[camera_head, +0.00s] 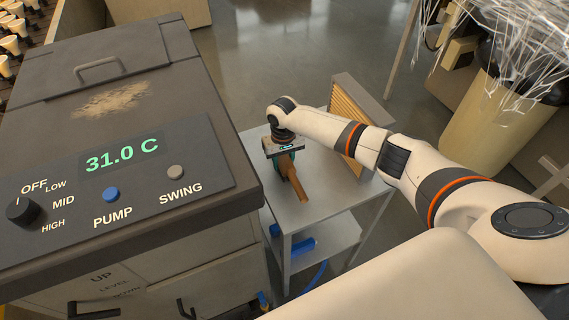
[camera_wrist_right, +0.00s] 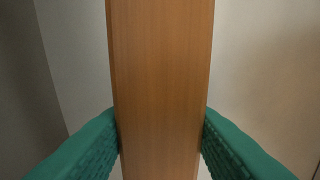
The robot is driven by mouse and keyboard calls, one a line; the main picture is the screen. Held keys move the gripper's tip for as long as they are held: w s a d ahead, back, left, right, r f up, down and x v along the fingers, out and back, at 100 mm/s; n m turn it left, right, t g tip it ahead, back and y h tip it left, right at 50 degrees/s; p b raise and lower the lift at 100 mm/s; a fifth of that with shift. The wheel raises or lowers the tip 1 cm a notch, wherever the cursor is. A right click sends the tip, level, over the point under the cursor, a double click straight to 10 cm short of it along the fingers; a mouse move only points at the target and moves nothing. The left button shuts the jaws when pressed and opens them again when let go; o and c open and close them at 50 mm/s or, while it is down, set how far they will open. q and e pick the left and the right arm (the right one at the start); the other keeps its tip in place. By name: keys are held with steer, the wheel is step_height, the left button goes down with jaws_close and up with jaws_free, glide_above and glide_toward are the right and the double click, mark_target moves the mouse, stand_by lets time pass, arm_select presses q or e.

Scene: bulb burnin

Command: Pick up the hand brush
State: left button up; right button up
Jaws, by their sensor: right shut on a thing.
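The hand brush (camera_head: 294,180) is a brown wooden piece at the grey metal side table (camera_head: 325,203). Its wood (camera_wrist_right: 160,70) fills the middle of the right wrist view, between two green ribbed fingers. My right gripper (camera_head: 284,160) reaches down over the table and is shut on the brush; in the right wrist view the fingers (camera_wrist_right: 160,140) press on both sides of the wood. I cannot tell whether the brush still touches the table top. Its bristles are not visible. My left gripper is not in view.
A dark cooler-like machine (camera_head: 180,75) with a 31.0 C display stands close on the left. A slatted panel (camera_head: 345,115) stands at the table's back right. A bin (camera_head: 500,110) with stringy clear material is at upper right. Blue items (camera_head: 297,246) lie on the lower shelf.

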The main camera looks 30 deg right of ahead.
steer(key=shift+r, duration=0.1)
step_height(320, 180, up, 10)
steer(key=shift+f, duration=0.1)
stand_by(0.4)
